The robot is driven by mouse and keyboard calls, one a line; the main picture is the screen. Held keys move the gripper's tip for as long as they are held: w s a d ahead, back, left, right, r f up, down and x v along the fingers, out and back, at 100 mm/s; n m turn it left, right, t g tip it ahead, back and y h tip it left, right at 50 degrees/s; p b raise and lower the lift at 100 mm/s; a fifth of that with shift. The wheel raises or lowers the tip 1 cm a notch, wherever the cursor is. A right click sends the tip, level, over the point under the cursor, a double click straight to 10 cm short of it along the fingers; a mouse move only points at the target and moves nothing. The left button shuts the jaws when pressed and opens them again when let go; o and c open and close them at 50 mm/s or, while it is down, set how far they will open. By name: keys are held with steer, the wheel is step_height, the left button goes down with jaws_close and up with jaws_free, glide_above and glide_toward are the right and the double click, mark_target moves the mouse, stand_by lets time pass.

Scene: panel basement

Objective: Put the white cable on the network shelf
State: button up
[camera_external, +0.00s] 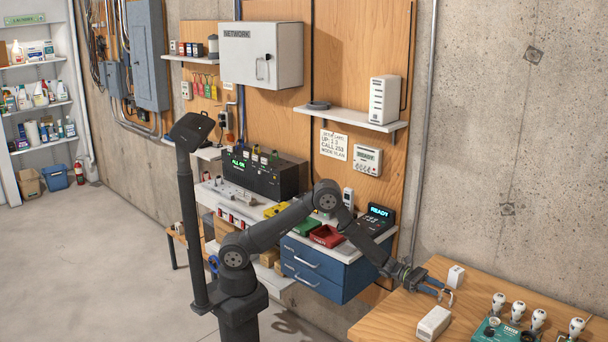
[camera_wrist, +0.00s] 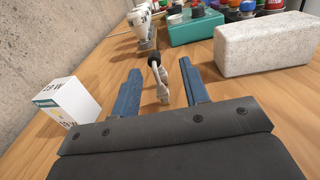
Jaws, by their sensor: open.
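The white cable (camera_wrist: 162,82) is a small pale bundle with a dark end, lying on the wooden table (camera_wrist: 95,72). In the external view the white cable (camera_external: 451,298) shows as a thin pale loop at the fingertips. My gripper (camera_wrist: 159,68) is open, its two blue fingers on either side of the cable with gaps visible. In the external view my gripper (camera_external: 442,290) is low over the table's left part. The network shelf (camera_external: 345,119) is a white wall shelf right of the cabinet marked NETWORK (camera_external: 262,55), well above the table.
A small white box (camera_wrist: 72,103) stands left of my fingers, and a pale block (camera_wrist: 262,46) lies to the right. A teal tester (camera_external: 495,330) and white bulbs (camera_external: 540,318) stand farther right. The shelf holds a white router (camera_external: 385,99) and a dark coil (camera_external: 318,105), with free room between.

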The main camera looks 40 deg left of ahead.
mark_target(447, 291)
steer(key=shift+w+d+f, duration=0.15)
steer(key=shift+w+d, duration=0.05)
steer(key=shift+d, duration=1.15)
steer(key=shift+w+d+f, duration=0.1)
steer(key=shift+w+d, duration=0.1)
steer(key=shift+d, duration=1.1)
steer(key=shift+c, duration=0.3)
jaws_close()
